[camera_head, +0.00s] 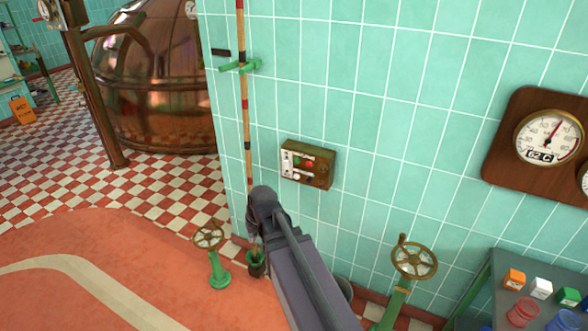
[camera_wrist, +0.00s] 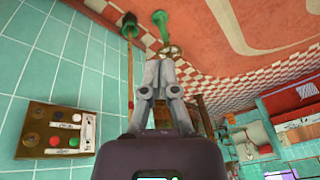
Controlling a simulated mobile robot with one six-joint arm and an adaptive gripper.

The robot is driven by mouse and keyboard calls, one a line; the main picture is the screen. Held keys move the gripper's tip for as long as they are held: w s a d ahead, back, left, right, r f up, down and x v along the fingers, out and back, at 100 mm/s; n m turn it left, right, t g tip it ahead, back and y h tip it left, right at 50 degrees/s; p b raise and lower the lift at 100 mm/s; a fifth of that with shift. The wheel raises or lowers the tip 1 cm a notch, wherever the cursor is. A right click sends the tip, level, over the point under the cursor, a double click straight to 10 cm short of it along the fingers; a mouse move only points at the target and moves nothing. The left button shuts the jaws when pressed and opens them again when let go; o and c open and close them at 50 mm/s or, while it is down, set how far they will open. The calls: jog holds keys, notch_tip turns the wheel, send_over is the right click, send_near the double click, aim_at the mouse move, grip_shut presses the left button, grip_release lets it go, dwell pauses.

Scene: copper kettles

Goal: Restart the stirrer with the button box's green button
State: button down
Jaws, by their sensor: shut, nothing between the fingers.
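The button box (camera_head: 322,170) is a brassy box fixed to the teal tiled wall. Its green button (camera_head: 296,161) is left of a red button (camera_head: 310,163), with dark knobs below and a pale label plate on the left. In the wrist view the box (camera_wrist: 37,118) appears upside down at left, with the green button (camera_wrist: 75,142) in its lower part. My gripper (camera_wrist: 160,62) is shut and empty, its fingers to the right of the box and apart from it. In the head view my arm ends left of and below the box; the fingertips are hidden there.
A striped pole (camera_head: 244,105) with a green clamp runs up the wall left of the box. Valve handwheels (camera_head: 208,236) (camera_head: 414,259) stand low on either side of my arm. A gauge board (camera_head: 505,130) hangs at right. A copper kettle (camera_head: 150,90) stands behind left.

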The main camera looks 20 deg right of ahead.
aim_at(296, 161)
jog(key=w+d+f+m+t+b, duration=0.1)
jog(key=w+d+f+t+b, duration=0.15)
jog(key=w, duration=0.35)
jog(key=w+d+f+m+t+y+b, duration=0.1)
jog(key=w+d+t+b, duration=0.1)
jog(key=w+b, duration=0.35)
jog(key=w+d+f+m+t+b, duration=0.1)
jog(key=w+d+t+b, duration=0.15)
jog(key=w, duration=0.45)
jog(key=w+d+m+t+h+b, duration=0.4)
jog(key=w+d, duration=0.6)
jog(key=d, duration=0.5)
jog(key=shift+w+d+m+t+h+b, duration=0.35)
jog(key=shift+m+t+b, duration=0.35)
jog(key=shift+t+b, duration=0.85)
jog(key=shift+w+d+g+b, duration=0.15)
jog(key=shift+g+b, duration=0.15)
jog(key=shift+g, duration=0.05)
jog(key=shift+w+d, duration=0.85)
jog(key=shift+d, duration=0.25)
jog(key=shift+w+d, duration=0.9)
jog(key=shift+d, duration=0.25)
jog(key=shift+w+d, duration=0.85)
jog(key=shift+d, duration=0.25)
jog(key=shift+w+d, duration=0.1)
jog(key=shift+w+d, duration=0.2)
